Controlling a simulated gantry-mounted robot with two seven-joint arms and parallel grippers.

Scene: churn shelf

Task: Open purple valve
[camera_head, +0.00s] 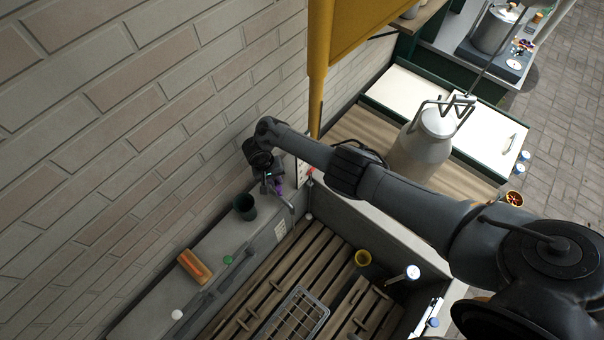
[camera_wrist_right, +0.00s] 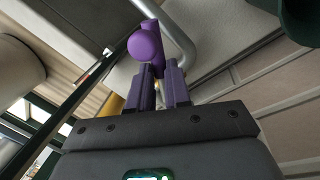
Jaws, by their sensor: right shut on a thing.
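The purple valve (camera_head: 279,187) is mostly hidden behind my right gripper in the head view, low by the brick wall. In the right wrist view its round purple knob (camera_wrist_right: 145,44) and purple stem stand just past the fingertips, in front of a grey bent pipe. My right gripper (camera_wrist_right: 160,82) is shut on the purple valve, its two fingers close together at the stem. In the head view my right gripper (camera_head: 272,184) is small and dark, above the end of the grey ledge. My left gripper is in neither view.
A dark green cup (camera_head: 245,207), an orange-brown brush-like block (camera_head: 194,267) and a green knob (camera_head: 228,260) are on the grey ledge (camera_head: 150,318). A slatted basin with a wire rack (camera_head: 298,318) lies below.

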